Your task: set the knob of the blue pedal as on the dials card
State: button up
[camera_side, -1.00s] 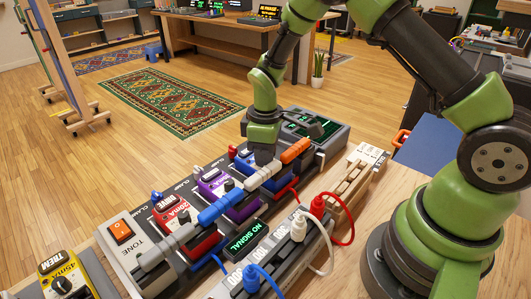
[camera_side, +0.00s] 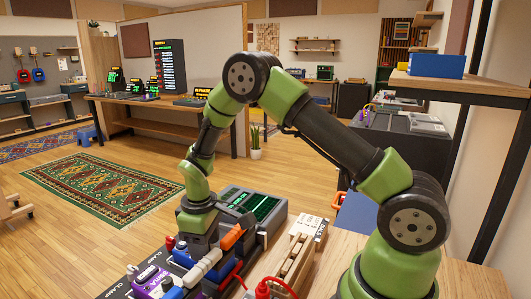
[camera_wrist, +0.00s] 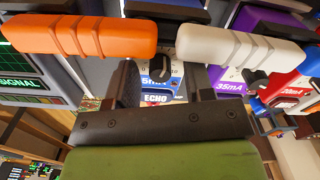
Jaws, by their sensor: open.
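The blue pedal (camera_wrist: 157,99), marked ECHO, shows between my fingers in the wrist view, partly covered by them. Its black knob (camera_wrist: 159,75) lies between the two finger tips, and its pointer direction is too small to read. My gripper (camera_wrist: 160,82) is open, one finger on each side of the knob; I cannot tell whether they touch it. In the side view my gripper (camera_side: 201,245) points down over the pedal row, hiding most of the blue pedal. I cannot pick out the dials card with certainty.
An orange lever (camera_wrist: 100,38) and a white lever (camera_wrist: 240,43) lie close to my fingers. A purple pedal (camera_wrist: 231,80) and a red pedal (camera_wrist: 292,93) stand to the right. A device with a green screen (camera_side: 262,208) is behind. A red cable (camera_side: 270,288) loops in front.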

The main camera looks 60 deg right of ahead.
jog(key=m, duration=0.3)
notch_tip(320, 180, up, 10)
jog(key=s+a+r+m+t+y, duration=0.1)
jog(key=s+r+m+t, duration=0.1)
jog(key=s+r, duration=0.5)
jog(key=s+a+r+m+t, duration=0.2)
jog(key=s+r+t, duration=0.2)
jog(key=s+r, duration=0.4)
jog(key=shift+s+y, duration=0.4)
jog(key=shift+s, duration=0.45)
